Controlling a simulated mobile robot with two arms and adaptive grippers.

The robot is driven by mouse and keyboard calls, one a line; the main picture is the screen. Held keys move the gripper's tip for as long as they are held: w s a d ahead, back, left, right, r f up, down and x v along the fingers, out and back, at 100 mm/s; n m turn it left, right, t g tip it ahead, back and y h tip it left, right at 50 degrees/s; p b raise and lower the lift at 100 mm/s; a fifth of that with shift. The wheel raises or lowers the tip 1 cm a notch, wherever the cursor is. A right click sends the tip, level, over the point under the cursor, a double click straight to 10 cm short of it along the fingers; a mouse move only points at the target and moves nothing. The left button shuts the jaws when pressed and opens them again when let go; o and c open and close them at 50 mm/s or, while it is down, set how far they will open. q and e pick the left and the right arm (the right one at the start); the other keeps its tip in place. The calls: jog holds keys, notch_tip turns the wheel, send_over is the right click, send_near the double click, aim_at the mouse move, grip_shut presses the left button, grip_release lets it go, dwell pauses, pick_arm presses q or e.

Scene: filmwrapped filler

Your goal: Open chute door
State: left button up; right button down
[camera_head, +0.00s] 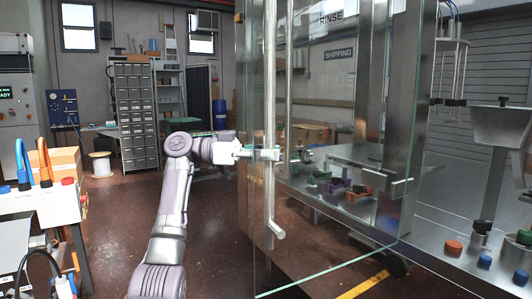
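The chute door is a clear glass panel (330,245) with greenish edges, on the metal-framed machine at right. Its lower edge slants towards me, and the door looks swung out from the frame. A long vertical metal bar handle (269,90) runs down its near side and bends at the bottom. My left gripper (268,154) reaches in from the left at mid-height of the bar. Its fingers appear closed around the handle, though the bar and glass partly hide the tips. My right gripper is not in view.
Behind the glass is a metal deck (440,225) with several coloured caps and clamps. A metal hopper (500,127) stands at right. At left are a white bench unit (40,205) and a cardboard box (66,160). The floor (215,265) left of the door is clear.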

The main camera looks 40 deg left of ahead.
pick_arm(q)
jog(key=o, duration=0.3)
jog(key=shift+w+d, duration=0.15)
jog(key=shift+w, duration=0.1)
jog(key=shift+s, duration=0.1)
jog(key=v, duration=1.2)
